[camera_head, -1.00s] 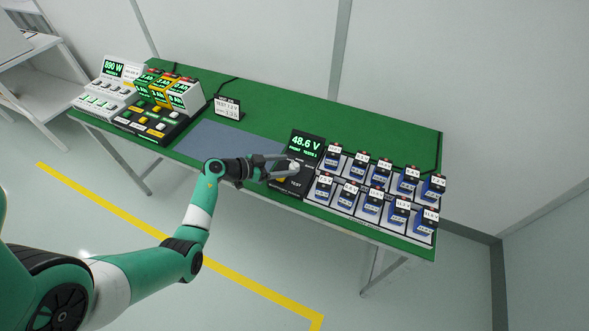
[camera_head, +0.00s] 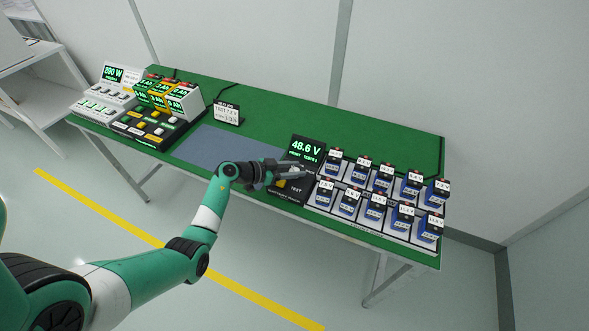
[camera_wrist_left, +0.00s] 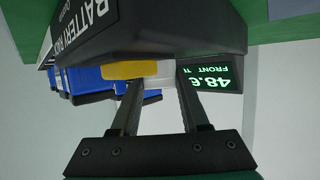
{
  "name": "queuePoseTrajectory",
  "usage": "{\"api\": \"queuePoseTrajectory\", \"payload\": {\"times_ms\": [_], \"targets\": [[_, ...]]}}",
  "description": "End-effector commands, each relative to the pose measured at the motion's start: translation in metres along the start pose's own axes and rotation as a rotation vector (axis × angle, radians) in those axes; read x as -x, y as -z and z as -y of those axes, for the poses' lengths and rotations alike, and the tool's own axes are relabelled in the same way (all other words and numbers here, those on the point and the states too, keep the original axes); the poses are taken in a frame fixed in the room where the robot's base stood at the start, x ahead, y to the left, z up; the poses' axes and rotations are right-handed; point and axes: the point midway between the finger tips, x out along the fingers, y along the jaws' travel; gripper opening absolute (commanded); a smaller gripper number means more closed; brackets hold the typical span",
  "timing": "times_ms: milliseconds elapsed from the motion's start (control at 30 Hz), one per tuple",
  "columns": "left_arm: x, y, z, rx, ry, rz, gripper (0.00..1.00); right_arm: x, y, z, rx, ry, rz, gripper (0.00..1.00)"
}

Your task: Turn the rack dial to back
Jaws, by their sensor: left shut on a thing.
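The tester (camera_head: 286,196) is a black sloped console at the front edge of the green bench. Its green screen (camera_head: 306,150) reads 48.6 V with a line starting FRONT; it also shows upside down in the left wrist view (camera_wrist_left: 212,79). My left gripper (camera_head: 300,173) is over the console's face. In the left wrist view its fingers (camera_wrist_left: 157,88) are shut on the pale rack dial (camera_wrist_left: 154,83), which is partly hidden. The dial's pointing direction cannot be made out. A yellow button (camera_wrist_left: 130,70) lies beside the dial. My right gripper is not in view.
Several blue batteries (camera_head: 375,205) with tags stand in white racks right of the tester. A grey mat (camera_head: 228,147) lies left of it, with a small sign (camera_head: 227,113) behind. Consoles with displays (camera_head: 150,123) fill the bench's left end. The bench's back right is clear.

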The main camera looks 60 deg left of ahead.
Motion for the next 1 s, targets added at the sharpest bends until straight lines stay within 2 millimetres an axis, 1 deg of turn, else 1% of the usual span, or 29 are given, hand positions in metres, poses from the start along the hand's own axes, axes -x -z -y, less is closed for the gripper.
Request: {"api": "queuePoseTrajectory", "payload": {"times_ms": [333, 500, 600, 667, 767, 1000], "targets": [[0.001, 0.001, 0.001, -0.013, -0.035, 0.001, 0.0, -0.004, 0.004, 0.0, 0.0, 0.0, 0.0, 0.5], [0.001, 0.002, 0.001, -0.044, -0.112, 0.002, 0.0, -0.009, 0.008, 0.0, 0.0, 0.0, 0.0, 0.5], [0.0, 0.0, 0.002, -0.071, -0.177, 0.001, 0.0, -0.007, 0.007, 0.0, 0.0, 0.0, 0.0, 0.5], [-0.001, -0.002, 0.002, -0.09, -0.22, 0.0, 0.0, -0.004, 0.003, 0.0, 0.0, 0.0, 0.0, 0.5], [-0.002, -0.005, 0.002, -0.123, -0.296, -0.001, 0.0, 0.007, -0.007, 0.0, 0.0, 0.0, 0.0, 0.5], [-0.004, -0.009, 0.001, -0.194, -0.461, -0.004, 0.0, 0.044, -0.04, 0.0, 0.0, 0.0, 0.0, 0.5]]}}
